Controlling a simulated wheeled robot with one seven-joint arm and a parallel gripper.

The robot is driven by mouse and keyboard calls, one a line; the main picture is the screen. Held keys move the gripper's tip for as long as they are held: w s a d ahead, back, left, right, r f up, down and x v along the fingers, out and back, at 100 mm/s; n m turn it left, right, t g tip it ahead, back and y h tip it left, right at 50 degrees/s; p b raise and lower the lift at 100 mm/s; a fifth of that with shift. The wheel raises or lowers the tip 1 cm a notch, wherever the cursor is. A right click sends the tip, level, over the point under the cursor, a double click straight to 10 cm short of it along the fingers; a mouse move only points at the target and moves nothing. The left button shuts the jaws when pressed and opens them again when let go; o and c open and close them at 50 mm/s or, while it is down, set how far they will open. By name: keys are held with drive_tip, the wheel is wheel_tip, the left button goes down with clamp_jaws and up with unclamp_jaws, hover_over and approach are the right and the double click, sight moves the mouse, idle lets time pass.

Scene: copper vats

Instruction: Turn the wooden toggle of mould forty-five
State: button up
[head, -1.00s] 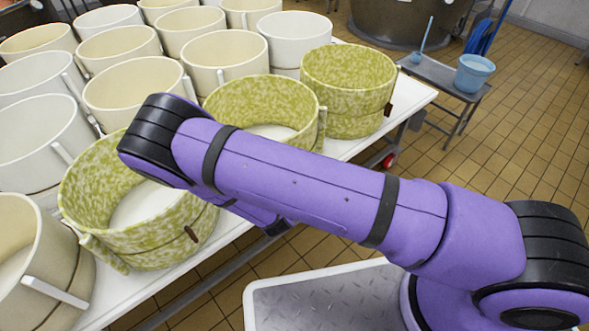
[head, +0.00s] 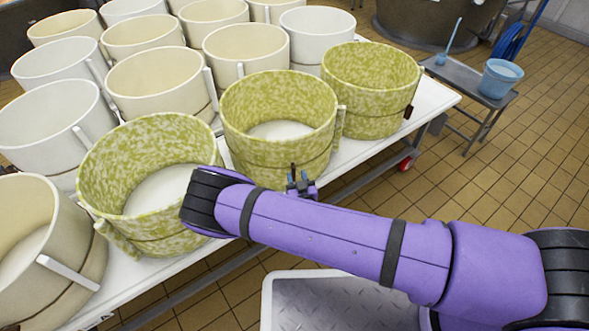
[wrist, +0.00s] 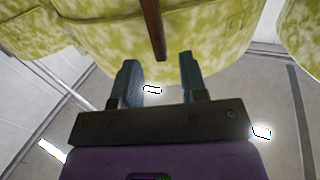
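A green-and-cream mottled mould (head: 283,105) stands at the front edge of the table, in the middle of three such moulds. No number is legible, so I cannot tell which is forty-five. My gripper (head: 302,181) is low in front of this mould. In the wrist view the brown wooden toggle (wrist: 153,28) hangs nearly upright, tilted slightly, against a mottled mould's wall. My gripper (wrist: 160,72) is open, its two dark fingertips on either side of the toggle's lower end. I see no contact. The toggle's upper end is out of the wrist view.
Another green mould (head: 160,170) stands left, partly behind my arm, and one (head: 372,85) stands right with its own dark toggle (head: 408,111). Several cream moulds fill the white table (head: 432,97) behind. A low bench (head: 455,78) holds a blue bucket (head: 498,80). Floor at right is clear.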

sight(295, 171)
drive_tip(key=shift+x, duration=2)
clamp_jaws()
